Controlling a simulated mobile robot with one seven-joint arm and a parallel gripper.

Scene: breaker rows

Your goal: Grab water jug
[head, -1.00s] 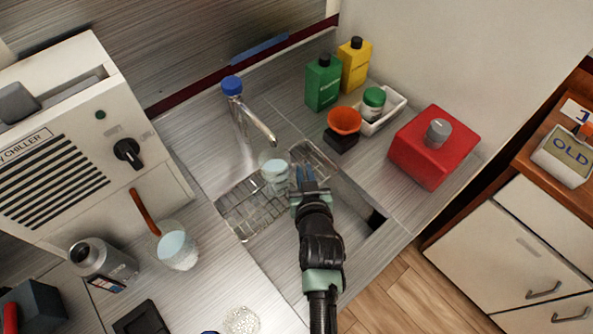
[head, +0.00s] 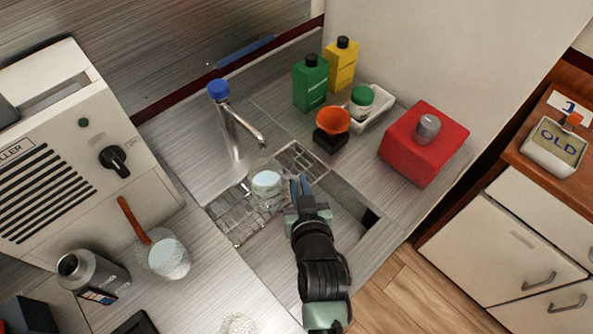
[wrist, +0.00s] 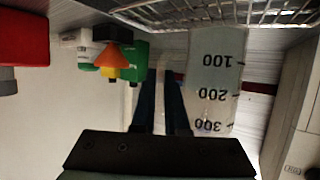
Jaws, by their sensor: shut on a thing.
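The water jug (head: 266,186) is a clear vessel with pale contents, over the wire rack in the sink. In the wrist view its clear side (wrist: 213,80) shows upside-down marks 100, 200 and 300. My gripper (head: 300,188) is at the jug's right side, its dark blue fingers close together. In the wrist view the gripper (wrist: 168,100) is shut on the jug at its edge, probably by the handle; the gripped part is mostly hidden by the fingers. I cannot tell whether the jug touches the rack.
The faucet (head: 238,125) stands just behind the jug. An orange funnel (head: 333,120), green bottle (head: 311,84), yellow bottle (head: 341,66) and red container (head: 424,145) are on the counter behind and right.

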